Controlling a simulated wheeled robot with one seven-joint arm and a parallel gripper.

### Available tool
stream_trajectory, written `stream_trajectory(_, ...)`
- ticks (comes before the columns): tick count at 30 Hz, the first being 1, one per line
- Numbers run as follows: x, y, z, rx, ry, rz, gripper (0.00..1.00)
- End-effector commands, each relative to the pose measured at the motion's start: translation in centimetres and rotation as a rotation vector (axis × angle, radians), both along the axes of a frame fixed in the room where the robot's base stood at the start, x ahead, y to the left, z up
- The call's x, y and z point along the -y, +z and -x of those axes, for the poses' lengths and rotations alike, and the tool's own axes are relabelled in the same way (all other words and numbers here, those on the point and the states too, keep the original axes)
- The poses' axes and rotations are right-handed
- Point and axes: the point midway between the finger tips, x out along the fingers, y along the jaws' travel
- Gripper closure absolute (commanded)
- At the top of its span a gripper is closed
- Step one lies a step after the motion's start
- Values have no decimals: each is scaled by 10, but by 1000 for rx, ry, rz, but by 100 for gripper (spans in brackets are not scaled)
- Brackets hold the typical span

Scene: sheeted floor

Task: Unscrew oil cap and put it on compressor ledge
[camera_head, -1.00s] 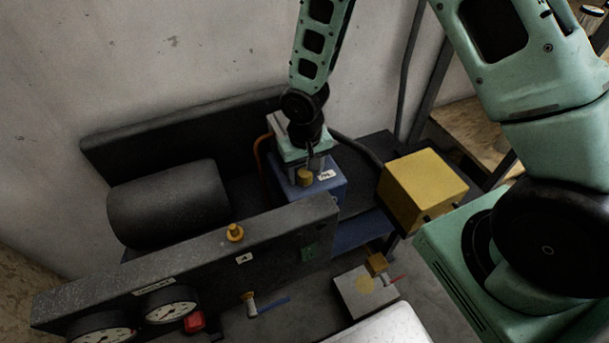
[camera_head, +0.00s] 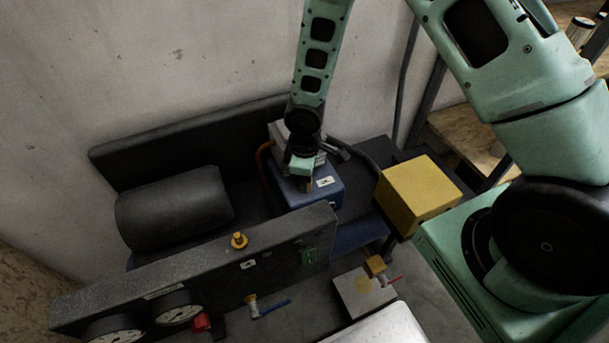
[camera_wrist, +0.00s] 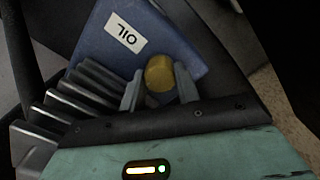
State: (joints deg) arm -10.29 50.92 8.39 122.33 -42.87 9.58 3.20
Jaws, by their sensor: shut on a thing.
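The oil cap is a small yellow-brown knob (camera_wrist: 160,73) in the wrist view, in front of a blue block with a white OIL label (camera_wrist: 124,39). My gripper (camera_wrist: 160,92) is shut on the cap, with one finger on each side of it. In the head view my gripper (camera_head: 305,180) is at the top of the blue block (camera_head: 325,196), and the cap is mostly hidden behind it. I cannot tell whether the cap is still seated on the block. The compressor (camera_head: 175,209) has a dark cylinder, with a dark panel in front.
A yellow box (camera_head: 418,190) stands right of the blue block. The front panel (camera_head: 200,258) carries a yellow knob (camera_head: 239,240), gauges (camera_head: 178,314) and a red part (camera_head: 202,322).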

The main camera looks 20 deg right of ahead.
Motion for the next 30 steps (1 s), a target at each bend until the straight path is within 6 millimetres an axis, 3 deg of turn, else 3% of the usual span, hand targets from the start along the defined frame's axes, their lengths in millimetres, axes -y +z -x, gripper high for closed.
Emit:
stream_trajectory(9, 0, 3, 0, 1, 636, -1, 96)
stream_trajectory(12, 0, 1, 0, 0, 730, 0, 96)
stream_trajectory(19, 0, 0, 0, 0, 747, 0, 96)
stream_trajectory(20, 0, 0, 0, 0, 747, 0, 66)
stream_trajectory(22, 0, 0, 0, 0, 746, 0, 46)
stream_trajectory(28, 0, 0, 0, 0, 744, 0, 43)
stream_trajectory(30, 0, 0, 0, 0, 744, 0, 50)
